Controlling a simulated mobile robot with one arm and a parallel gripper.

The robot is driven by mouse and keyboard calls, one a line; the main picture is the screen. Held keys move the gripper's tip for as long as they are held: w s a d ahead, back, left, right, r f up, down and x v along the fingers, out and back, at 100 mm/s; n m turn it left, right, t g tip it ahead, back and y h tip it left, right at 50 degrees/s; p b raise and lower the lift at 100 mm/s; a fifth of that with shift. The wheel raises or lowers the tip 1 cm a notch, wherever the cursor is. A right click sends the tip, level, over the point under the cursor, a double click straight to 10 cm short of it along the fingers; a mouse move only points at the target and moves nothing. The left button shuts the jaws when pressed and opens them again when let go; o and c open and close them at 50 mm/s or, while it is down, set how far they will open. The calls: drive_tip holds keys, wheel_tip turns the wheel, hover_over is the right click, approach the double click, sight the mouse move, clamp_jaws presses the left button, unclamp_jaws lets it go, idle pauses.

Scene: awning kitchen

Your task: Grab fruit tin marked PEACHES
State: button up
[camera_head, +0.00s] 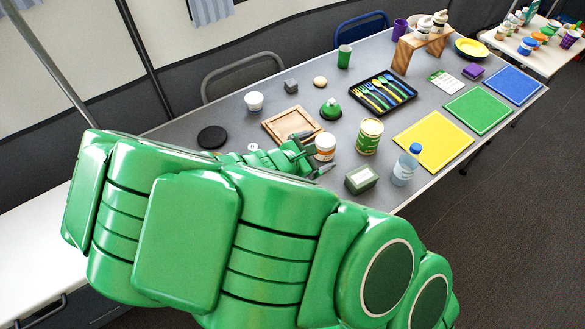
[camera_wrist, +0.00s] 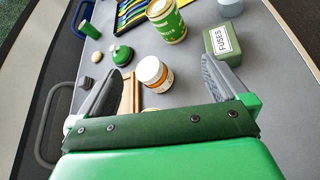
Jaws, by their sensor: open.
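A small round white container with an orange band (camera_head: 325,147) stands upright on the grey table. It also shows in the wrist view (camera_wrist: 152,72), ahead of and between my open fingers. A larger green and cream tin (camera_head: 369,137) stands to its right, and farther ahead in the wrist view (camera_wrist: 167,20). I cannot read the word PEACHES on either one. My gripper (camera_head: 314,158) is open and empty, just left of the orange-banded container. In the wrist view its two fingers (camera_wrist: 161,66) are spread wide.
A wooden tray (camera_head: 272,127) lies close to the left finger. A green domed object (camera_head: 331,109) and black cutlery tray (camera_head: 405,88) lie behind.

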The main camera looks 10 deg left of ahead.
drive_tip(key=s+a+f+n+y, duration=0.1)
drive_tip(key=a+f+n, duration=0.1)
drive_tip(key=a, duration=0.1)
drive_tip(key=s+a+f+n+t+y, duration=0.1)
drive_tip(key=s+a+f+n, duration=0.1)
drive_tip(key=a+f+n, duration=0.1)
drive_tip(key=s+a+f+n+t+y, duration=0.1)
drive_tip(key=s+a+f+n, duration=0.1)
drive_tip(key=a+f, duration=0.1)
drive_tip(key=shift+a+f, duration=0.15)
drive_tip(key=shift+f, duration=0.1)
drive_tip(key=shift+x, duration=3.9)
drive_tip(key=shift+r, duration=0.15)
drive_tip(key=c, duration=1.3)
